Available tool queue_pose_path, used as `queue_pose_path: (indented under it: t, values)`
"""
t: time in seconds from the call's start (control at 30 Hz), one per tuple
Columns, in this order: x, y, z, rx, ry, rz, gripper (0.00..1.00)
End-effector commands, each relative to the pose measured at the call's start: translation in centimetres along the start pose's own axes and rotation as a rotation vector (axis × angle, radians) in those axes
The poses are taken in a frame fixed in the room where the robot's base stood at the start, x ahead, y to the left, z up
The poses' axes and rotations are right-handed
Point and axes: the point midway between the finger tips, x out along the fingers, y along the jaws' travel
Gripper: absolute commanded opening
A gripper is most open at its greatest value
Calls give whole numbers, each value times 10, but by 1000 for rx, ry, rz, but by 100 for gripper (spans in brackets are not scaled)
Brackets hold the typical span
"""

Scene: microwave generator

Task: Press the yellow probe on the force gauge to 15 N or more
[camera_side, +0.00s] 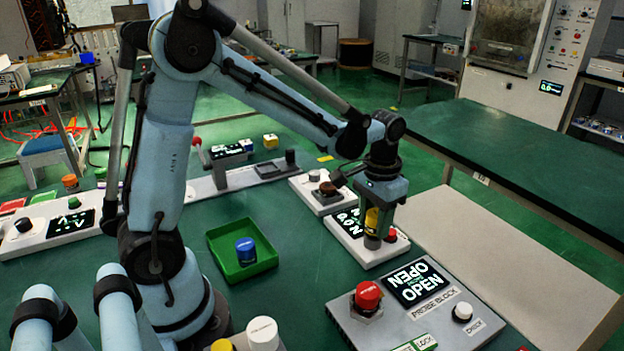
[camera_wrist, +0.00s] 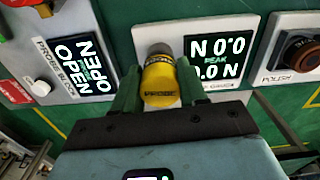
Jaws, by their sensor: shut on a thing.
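The yellow probe (camera_wrist: 159,84) is held upright between the green fingers of my gripper (camera_wrist: 156,92), with its word PROBE facing the wrist camera. In the side view the probe (camera_side: 372,220) shows below my gripper (camera_side: 378,225). The force gauge (camera_side: 365,245) is a white panel under it. The probe's lower end is over the gauge's grey pad (camera_wrist: 159,50); I cannot tell whether they touch. The gauge display (camera_wrist: 217,58) reads 0.0 N, with a peak of 0.0 N.
The PROBE BLOCK panel (camera_side: 440,318) with a red knob (camera_side: 367,296) and an OPEN display stands in front of the gauge. A panel with a brown knob (camera_wrist: 297,50) is beside the gauge. A green tray (camera_side: 217,252) holds a blue-capped piece (camera_side: 246,250).

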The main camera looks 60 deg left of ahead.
Motion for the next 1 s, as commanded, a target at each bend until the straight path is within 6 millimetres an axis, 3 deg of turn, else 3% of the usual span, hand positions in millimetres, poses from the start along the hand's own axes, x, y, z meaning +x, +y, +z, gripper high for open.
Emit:
queue_pose_path:
  t: [1.0]
  values:
    - [7,0,0,0,0,0,0]
